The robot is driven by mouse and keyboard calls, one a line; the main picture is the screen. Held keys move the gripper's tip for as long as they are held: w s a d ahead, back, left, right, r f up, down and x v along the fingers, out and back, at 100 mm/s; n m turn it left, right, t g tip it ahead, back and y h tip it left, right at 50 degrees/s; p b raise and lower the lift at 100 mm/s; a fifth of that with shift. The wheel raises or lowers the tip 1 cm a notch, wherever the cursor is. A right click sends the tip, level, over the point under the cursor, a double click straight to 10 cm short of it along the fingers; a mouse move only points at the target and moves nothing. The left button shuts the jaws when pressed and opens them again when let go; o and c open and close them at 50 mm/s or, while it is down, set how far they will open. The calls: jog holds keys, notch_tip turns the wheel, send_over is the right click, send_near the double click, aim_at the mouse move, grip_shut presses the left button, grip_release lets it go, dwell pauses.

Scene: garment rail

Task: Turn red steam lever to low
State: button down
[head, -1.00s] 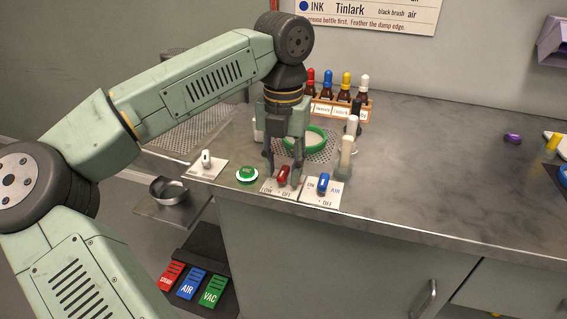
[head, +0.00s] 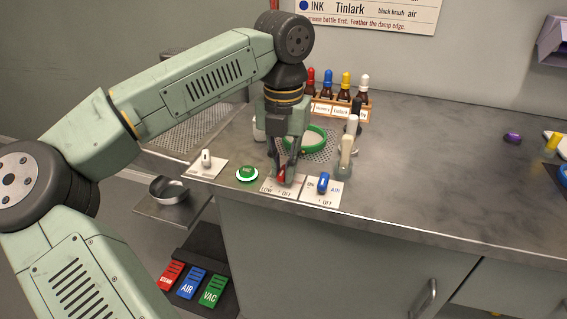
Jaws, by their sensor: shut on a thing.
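The red steam lever (head: 281,176) stands on a small white plate (head: 268,188) near the counter's front edge. The plate reads LOW at its left and OFF at its right. My gripper (head: 283,178) points down over the plate, with its fingers shut on the red lever. The fingers hide much of the lever, so its exact angle is hard to tell.
A blue air lever (head: 323,182) stands close on the right, and a green button (head: 247,174) on the left. A white lever (head: 206,159) is farther left. A pale upright handle (head: 346,152), a green ring (head: 318,138) and dropper bottles (head: 328,88) stand behind. The counter's right side is mostly clear.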

jog(key=shift+m, duration=0.3)
jog(key=m, duration=0.4)
jog(key=shift+m, duration=2.1)
jog(key=c, duration=1.6)
grip_release()
jog(key=shift+o, duration=0.2)
jog(key=shift+r, duration=0.1)
